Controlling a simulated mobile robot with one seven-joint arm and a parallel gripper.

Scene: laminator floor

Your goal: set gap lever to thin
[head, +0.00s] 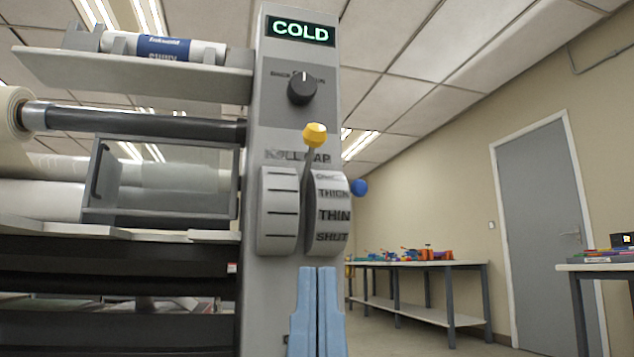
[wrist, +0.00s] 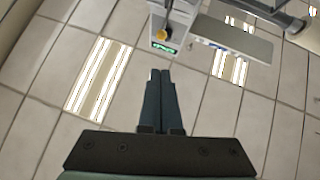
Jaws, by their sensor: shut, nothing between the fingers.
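The gap lever, with a yellow knob (head: 315,134) on a thin grey stem, stands up from between two curved drums on the grey machine column (head: 290,90). The right drum (head: 329,212) reads THICK, THIN and SHUT downward, with an unreadable mark above THICK. The knob is above all these marks. My gripper (head: 318,268) is shut and empty, pointing up just below the drums in the head view, apart from the knob. In the wrist view the shut fingertips (wrist: 160,72) point toward the column top, with the yellow knob (wrist: 161,34) beyond them.
A lit COLD display (head: 300,29) and a black dial (head: 302,89) sit above the lever. A blue ball knob (head: 360,187) sticks out at the column's right. Rollers and a clear guard (head: 160,180) are at left. A workbench (head: 420,264) stands behind at right.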

